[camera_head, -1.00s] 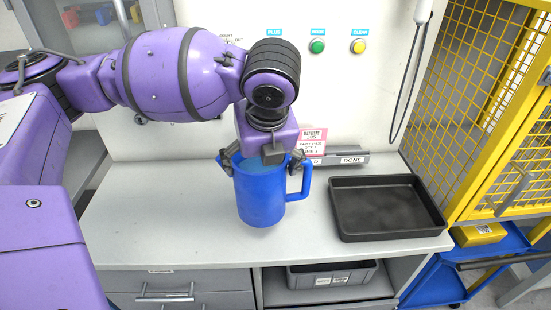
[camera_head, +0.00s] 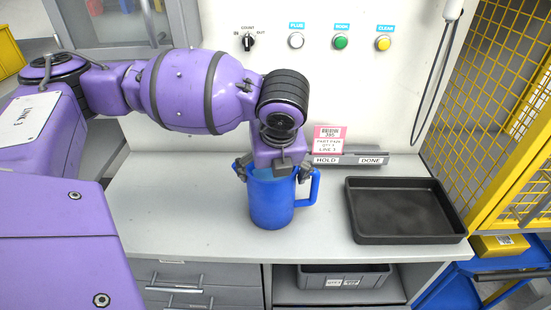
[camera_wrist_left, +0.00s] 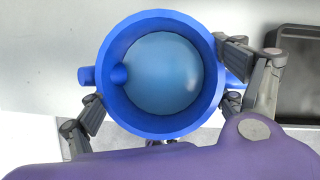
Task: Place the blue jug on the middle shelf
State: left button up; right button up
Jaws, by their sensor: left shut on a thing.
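The blue jug (camera_head: 271,203) stands upright at the front middle of the grey counter, its handle to the right. I cannot tell whether its base touches the counter. My left gripper (camera_head: 272,172) is above it, shut on the jug with fingers on opposite sides of the upper wall. In the left wrist view the jug (camera_wrist_left: 112,103) is seen from above, with a lighter blue round area inside and dark fingers at both sides. My right gripper is not in view. I cannot tell which surface is the middle shelf.
A black tray (camera_head: 362,237) lies right of the jug. A grey bin (camera_head: 345,280) sits on a shelf under the counter. Drawers (camera_head: 175,290) are below left. A yellow mesh cage (camera_head: 490,100) and blue cart (camera_head: 500,268) stand right. The counter's left part is clear.

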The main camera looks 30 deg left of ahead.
pick_arm(q)
jog(key=o, duration=1.7)
jog(key=shift+f, duration=0.1)
jog(key=shift+c, duration=0.2)
jog(key=shift+o, duration=1.3)
